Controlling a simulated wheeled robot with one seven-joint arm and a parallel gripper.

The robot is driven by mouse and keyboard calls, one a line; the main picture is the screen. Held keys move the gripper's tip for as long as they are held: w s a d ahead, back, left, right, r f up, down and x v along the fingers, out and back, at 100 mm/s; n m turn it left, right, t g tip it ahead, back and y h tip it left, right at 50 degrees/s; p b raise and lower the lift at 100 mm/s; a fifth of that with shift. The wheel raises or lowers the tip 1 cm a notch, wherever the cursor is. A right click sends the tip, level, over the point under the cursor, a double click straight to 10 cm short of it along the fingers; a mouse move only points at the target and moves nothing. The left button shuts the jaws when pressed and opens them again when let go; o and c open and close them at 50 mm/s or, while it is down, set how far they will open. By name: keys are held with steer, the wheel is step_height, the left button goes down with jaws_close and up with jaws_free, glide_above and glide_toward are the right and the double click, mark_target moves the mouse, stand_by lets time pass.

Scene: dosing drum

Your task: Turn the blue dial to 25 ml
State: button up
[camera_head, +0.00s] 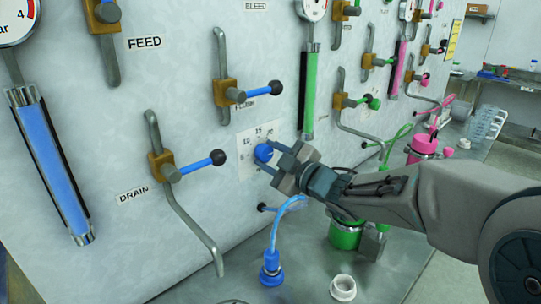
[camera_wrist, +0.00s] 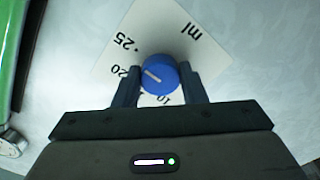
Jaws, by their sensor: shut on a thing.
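The blue dial (camera_head: 263,152) sits on a white scale card (camera_head: 245,168) on the grey panel. In the wrist view the dial (camera_wrist: 160,65) has a short white pointer line, slanting from upper left to lower right. The card (camera_wrist: 165,30) appears turned there, with 25 at upper left, 20 at left, 10 below and "ml" at upper right. The line's upper-left end faces the side with 20 and 25; its exact reading is unclear. My gripper (camera_head: 271,157) is shut on the dial, one finger on each side, also seen in the wrist view (camera_wrist: 159,78). The fingers hide part of the scale.
Valve levers with black balls, one by the DRAIN label (camera_head: 133,194) and one above the card (camera_head: 261,90), stick out from the panel. A blue hose (camera_head: 277,232) and a green container (camera_head: 345,235) are below my gripper. A white ring (camera_head: 343,288) lies on the bench.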

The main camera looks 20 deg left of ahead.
steer(key=o, duration=1)
steer(key=shift+d, duration=0.1)
steer(key=v, duration=1.3)
steer(key=shift+s+d, duration=0.25)
